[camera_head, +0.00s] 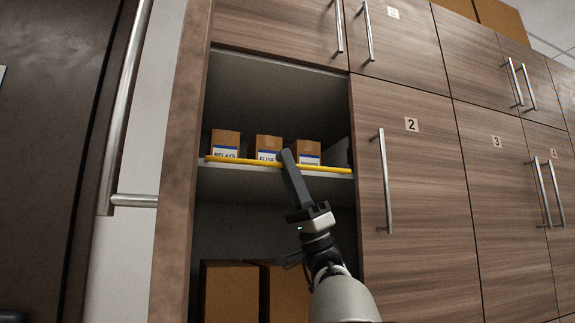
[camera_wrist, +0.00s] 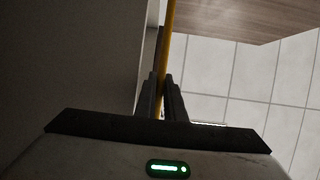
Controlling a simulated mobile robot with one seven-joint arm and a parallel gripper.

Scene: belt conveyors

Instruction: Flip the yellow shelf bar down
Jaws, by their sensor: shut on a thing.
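The yellow shelf bar (camera_head: 232,160) runs across the front of the open cabinet's shelf, in front of the boxes at about shelf-edge height. It slopes slightly down to the right. My gripper (camera_head: 285,157) is at the bar, right of its middle. In the wrist view the yellow bar (camera_wrist: 167,55) passes between the two dark fingers of my gripper (camera_wrist: 161,82), which are shut on it. The part of the bar between the fingers is partly hidden.
Small boxes labelled RELAYS (camera_head: 226,140), FUSE (camera_head: 268,143) and a third (camera_head: 308,149) stand on the shelf (camera_head: 240,175). Larger brown boxes (camera_head: 232,292) stand below. The closed door marked 2 (camera_head: 425,190) is on the right, with a long handle (camera_head: 385,180).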

